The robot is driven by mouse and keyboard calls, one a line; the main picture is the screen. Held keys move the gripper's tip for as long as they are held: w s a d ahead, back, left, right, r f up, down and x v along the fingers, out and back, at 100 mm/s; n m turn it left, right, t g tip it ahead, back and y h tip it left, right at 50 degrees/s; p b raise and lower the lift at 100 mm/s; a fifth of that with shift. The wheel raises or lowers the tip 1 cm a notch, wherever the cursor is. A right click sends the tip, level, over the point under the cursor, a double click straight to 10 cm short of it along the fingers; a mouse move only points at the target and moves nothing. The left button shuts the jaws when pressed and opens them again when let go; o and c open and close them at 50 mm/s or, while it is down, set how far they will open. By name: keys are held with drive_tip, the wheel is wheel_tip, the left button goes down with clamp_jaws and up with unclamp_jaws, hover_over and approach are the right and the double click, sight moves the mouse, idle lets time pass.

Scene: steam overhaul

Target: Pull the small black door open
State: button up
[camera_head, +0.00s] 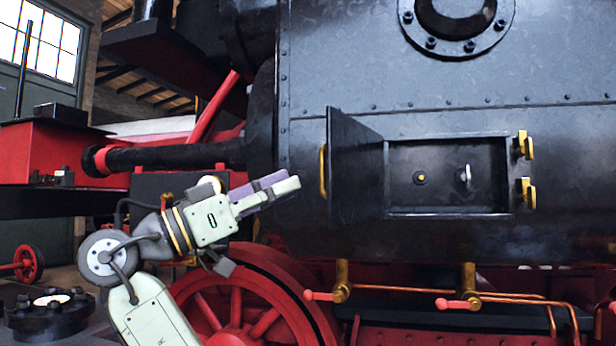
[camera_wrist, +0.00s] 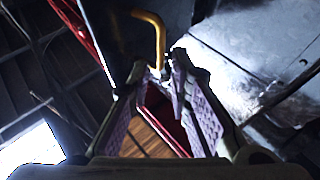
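The small black door (camera_head: 354,165) stands swung open to the left of its recess in the head view, angled out from the boiler side. Its brass handle (camera_head: 322,172) is on the door's free left edge. My gripper (camera_head: 291,184) is just left of that handle, pointing right toward it. In the wrist view, the fingers of my gripper (camera_wrist: 158,68) are apart, with nothing visibly held between them. The bent brass handle (camera_wrist: 158,38) shows just beyond the fingertips, and the door (camera_wrist: 125,30) is beside it. Whether a fingertip touches the handle cannot be told.
The open recess (camera_head: 445,175) shows a small brass knob and a pale fitting inside. Brass latches (camera_head: 525,145) sit at its right edge. Red-handled valves (camera_head: 340,285) and copper pipes run below. A red wheel (camera_head: 250,300) lies under my arm.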

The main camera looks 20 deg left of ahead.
drive_tip(key=v, duration=0.3)
drive_tip(key=shift+s+a+f, duration=0.2)
drive_tip(key=shift+s+a, duration=0.05)
